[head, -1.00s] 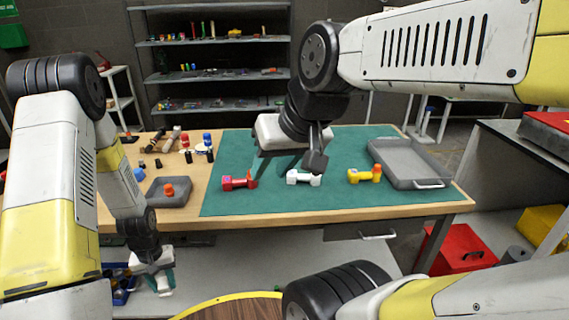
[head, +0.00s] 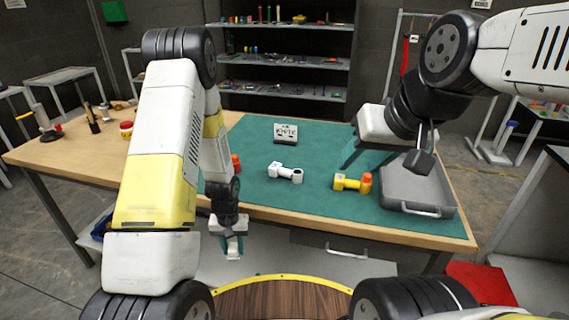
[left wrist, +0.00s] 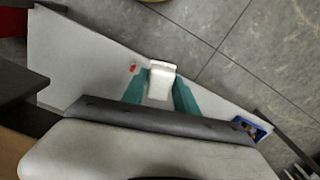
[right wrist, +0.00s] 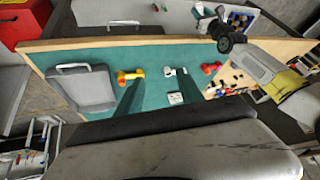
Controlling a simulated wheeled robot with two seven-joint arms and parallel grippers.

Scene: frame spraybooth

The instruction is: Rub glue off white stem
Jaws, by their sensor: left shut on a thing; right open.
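The white stem (head: 285,172), a short bar with thicker ends, lies on the green mat (head: 320,150). It also shows in the right wrist view (right wrist: 172,72). I cannot make out glue on it. My left gripper (head: 232,246) is low in front of the table's front edge, apart from the stem. It is shut on a small white block (left wrist: 160,80). My right gripper (head: 362,152) is open and empty above the mat, right of and beyond the white stem, near the grey tray (head: 447,211).
A yellow stem (head: 350,183) lies right of the white one. A red stem (head: 236,164) is partly hidden behind my left arm. A small white card with writing (head: 286,132) stands at the mat's back. A red toolbox (head: 480,285) is at lower right.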

